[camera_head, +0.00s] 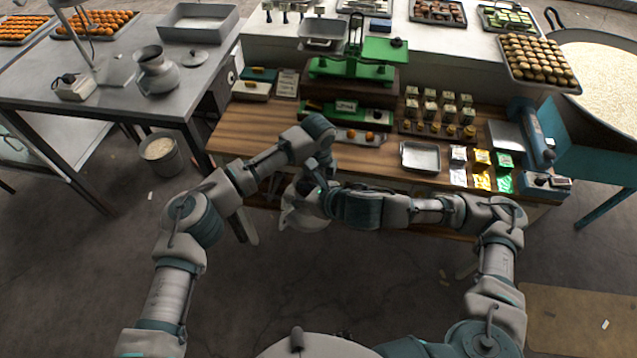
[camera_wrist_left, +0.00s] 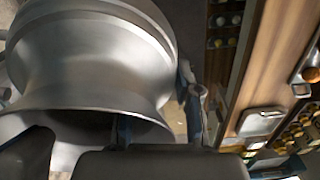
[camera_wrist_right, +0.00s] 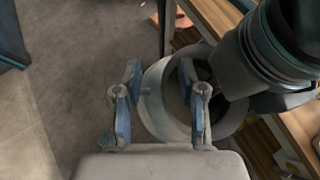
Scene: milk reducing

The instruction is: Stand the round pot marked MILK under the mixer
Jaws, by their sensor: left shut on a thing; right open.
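A round grey metal pot (camera_head: 303,216) hangs above the floor at the front edge of the wooden bench. In the left wrist view the pot (camera_wrist_left: 90,55) fills the upper left, and my left gripper is shut on it. In the right wrist view its round opening (camera_wrist_right: 165,105) faces me. My right gripper (camera_wrist_right: 160,75) is open, its fingers apart at the pot's rim; contact cannot be told. No MILK marking is readable. A stand with a slanting arm and flat base (camera_head: 115,72), possibly the mixer, is on the grey table. Another pot (camera_head: 157,72) stands beside it.
The wooden bench (camera_head: 240,135) carries a green scale (camera_head: 355,55), a small tray (camera_head: 420,156) and several packets. The floor in front is mostly clear.

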